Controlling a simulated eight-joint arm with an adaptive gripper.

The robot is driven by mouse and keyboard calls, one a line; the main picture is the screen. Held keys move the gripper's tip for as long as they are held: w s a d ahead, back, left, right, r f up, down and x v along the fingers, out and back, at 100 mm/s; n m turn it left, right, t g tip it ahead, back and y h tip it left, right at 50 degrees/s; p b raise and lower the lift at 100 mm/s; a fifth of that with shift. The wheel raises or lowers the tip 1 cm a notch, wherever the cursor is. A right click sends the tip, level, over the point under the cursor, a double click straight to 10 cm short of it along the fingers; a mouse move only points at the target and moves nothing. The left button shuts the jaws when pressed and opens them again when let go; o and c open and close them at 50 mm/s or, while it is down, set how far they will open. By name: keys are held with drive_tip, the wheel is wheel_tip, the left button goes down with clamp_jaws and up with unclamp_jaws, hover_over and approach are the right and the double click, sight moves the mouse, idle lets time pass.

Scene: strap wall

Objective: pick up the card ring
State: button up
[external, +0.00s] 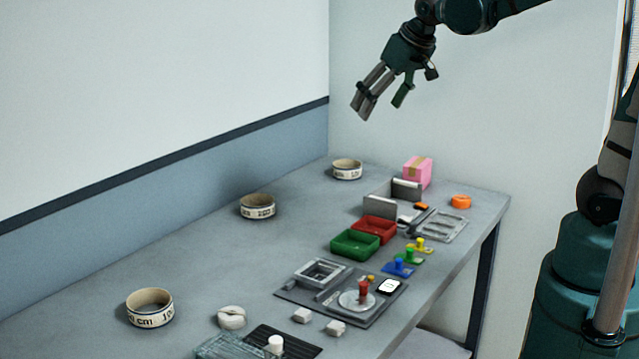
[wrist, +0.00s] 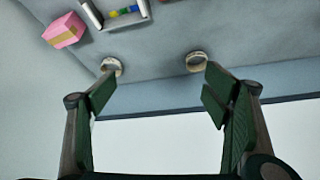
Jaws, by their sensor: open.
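Three cream rings with dark printed marks lie flat along the wall side of the table: a far one (external: 347,174), a middle one (external: 258,213) and a near one (external: 149,320). I cannot tell which is the card ring. My gripper (external: 382,106) is open and empty, high above the far end of the table. In the wrist view, the far ring (wrist: 111,61) shows by the left finger and the middle ring (wrist: 196,67) by the right finger of my gripper (wrist: 158,90). Both rings are well below the fingers and apart from them.
A pink box (external: 418,172), a grey holder (external: 380,207), an orange ring (external: 461,201), red (external: 375,229) and green (external: 356,243) trays and several small parts line the right side of the table (external: 200,270). The table is clear between the rings.

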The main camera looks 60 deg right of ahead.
drive_tip(key=w+d+f+m, duration=0.2)
drive_tip(key=w+d+f, duration=0.1)
drive_tip(key=w+d, duration=0.5)
drive_tip(key=m+g+h, duration=0.2)
drive_tip(key=m+g, duration=0.1)
approach(346, 164)
drive_tip(key=s+a, duration=0.1)
drive_tip(key=a, duration=0.1)
drive_tip(key=shift+s+a+f, duration=0.3)
drive_tip(key=shift+s+f, duration=0.05)
drive_tip(key=shift+s, duration=0.05)
drive_tip(key=shift+f, duration=0.1)
drive_tip(key=shift+x, duration=1.2)
drive_tip(key=shift+x, duration=2.6)
drive_tip(key=shift+w, duration=0.15)
